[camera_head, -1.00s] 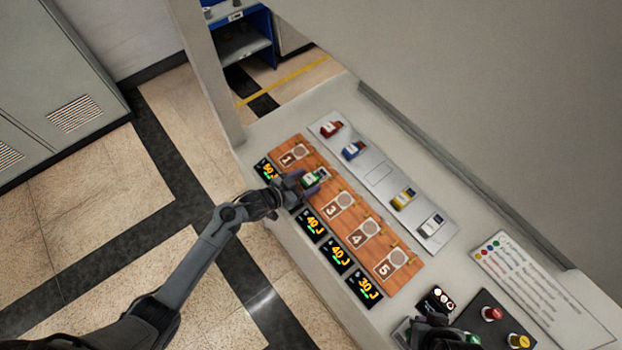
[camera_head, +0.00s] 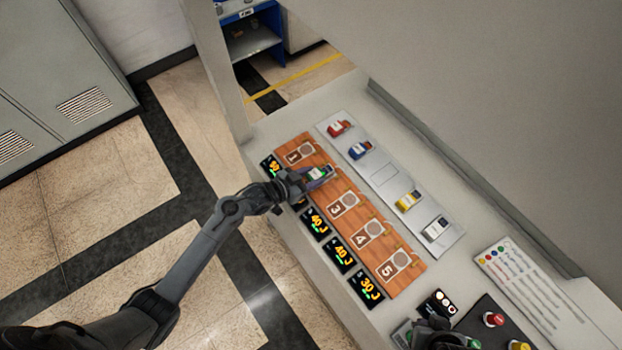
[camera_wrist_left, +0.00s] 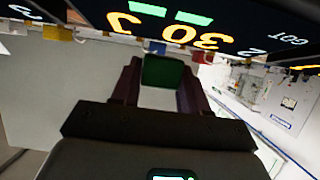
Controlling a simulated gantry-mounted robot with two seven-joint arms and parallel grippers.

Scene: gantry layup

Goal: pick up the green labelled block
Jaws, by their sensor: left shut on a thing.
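The green labelled block (camera_head: 317,172) is at the second place of the wooden board (camera_head: 329,228), between the places marked 1 and 3. My left gripper (camera_head: 319,178) reaches it from the left and is shut on it. In the left wrist view the green block (camera_wrist_left: 163,71) sits between the dark purple fingers of my left gripper (camera_wrist_left: 161,82). I cannot tell whether the block still touches the board. A dark shape (camera_head: 437,335) at the bottom edge may be my right gripper; its fingers cannot be made out.
A pale tray (camera_head: 382,175) beside the board holds red (camera_head: 338,128), blue (camera_head: 359,149), yellow (camera_head: 407,201) and white (camera_head: 435,228) blocks, with an empty outlined place between blue and yellow. Displays (camera_head: 340,254) line the board's left edge. A button console (camera_head: 482,322) stands at lower right.

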